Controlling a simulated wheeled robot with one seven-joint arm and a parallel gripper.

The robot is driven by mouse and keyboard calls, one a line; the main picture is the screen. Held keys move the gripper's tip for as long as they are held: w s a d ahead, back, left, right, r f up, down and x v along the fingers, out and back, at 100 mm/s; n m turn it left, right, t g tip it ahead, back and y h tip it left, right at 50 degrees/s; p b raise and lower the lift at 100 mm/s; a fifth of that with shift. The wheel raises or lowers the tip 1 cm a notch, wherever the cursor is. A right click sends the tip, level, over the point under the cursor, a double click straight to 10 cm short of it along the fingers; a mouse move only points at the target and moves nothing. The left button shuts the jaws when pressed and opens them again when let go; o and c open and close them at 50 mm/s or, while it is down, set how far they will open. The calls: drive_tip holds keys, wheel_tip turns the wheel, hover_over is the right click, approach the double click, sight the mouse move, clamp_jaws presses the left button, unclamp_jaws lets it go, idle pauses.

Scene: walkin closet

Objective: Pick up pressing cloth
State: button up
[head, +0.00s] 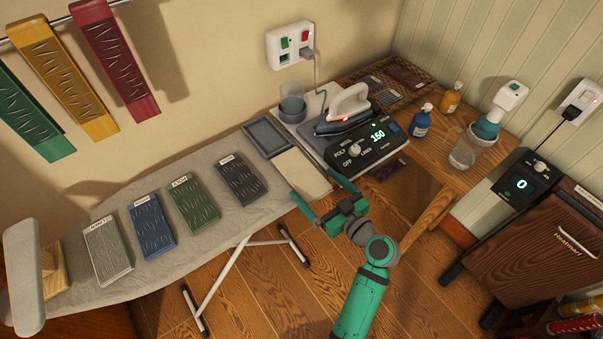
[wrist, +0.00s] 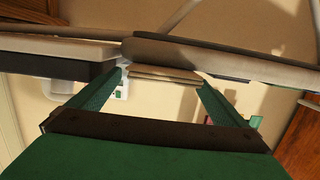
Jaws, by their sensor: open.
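The pressing cloth appears to be the flat cream rectangle (head: 300,176) at the right end of the ironing board (head: 85,215), beside the grey tray. My gripper (head: 312,184) is open at the board's front edge, its two green fingers spread to either side of the cloth's near end. In the wrist view, a thin layered beige edge (wrist: 165,74), likely the cloth, lies between the fingertips (wrist: 164,80). I cannot tell whether either finger touches it.
A grey tray (head: 268,137), an iron (head: 343,110) and a control box showing 150 (head: 365,145) stand close behind and right. Several ridged blocks, including a dark one (head: 241,178), lie along the board. Bottles (head: 421,120) stand on the wooden table. Floor in front is open.

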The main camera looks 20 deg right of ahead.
sight(303, 174)
drive_tip(key=shift+x, duration=2.8)
drive_tip(key=shift+s+a, duration=0.1)
drive_tip(key=c, duration=1.1)
